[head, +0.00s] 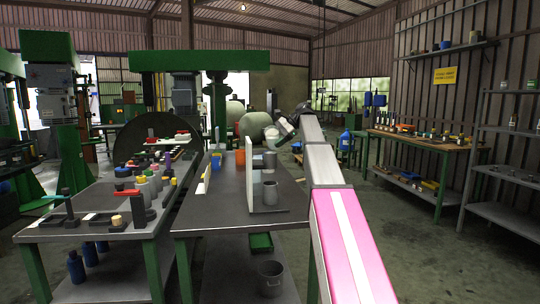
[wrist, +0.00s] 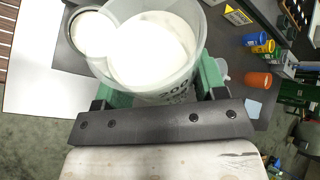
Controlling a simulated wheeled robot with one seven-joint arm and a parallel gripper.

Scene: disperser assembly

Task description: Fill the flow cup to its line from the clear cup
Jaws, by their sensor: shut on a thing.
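My gripper (wrist: 160,88) is shut on the clear cup (wrist: 185,82), its green fingers on either side of the wall. The cup holds white liquid and has printed marks on its side. In the head view the clear cup (head: 281,127) is tilted, held high above the bench. The flow cup (wrist: 77,22) is a round grey-rimmed cup at upper left in the wrist view, with white inside; the clear cup's rim overlaps it. In the head view the flow cup (head: 269,160) looks to be the upper grey cup on the stand. Its line and any pouring stream cannot be made out.
A grey cup (head: 270,190) stands low on the stand, beside an upright white panel (head: 249,165). An orange cup (head: 240,158) and a blue cup (head: 216,158) stand farther back. The left bench (head: 90,232) is crowded with bottles. A bucket (head: 271,278) sits on the lower shelf.

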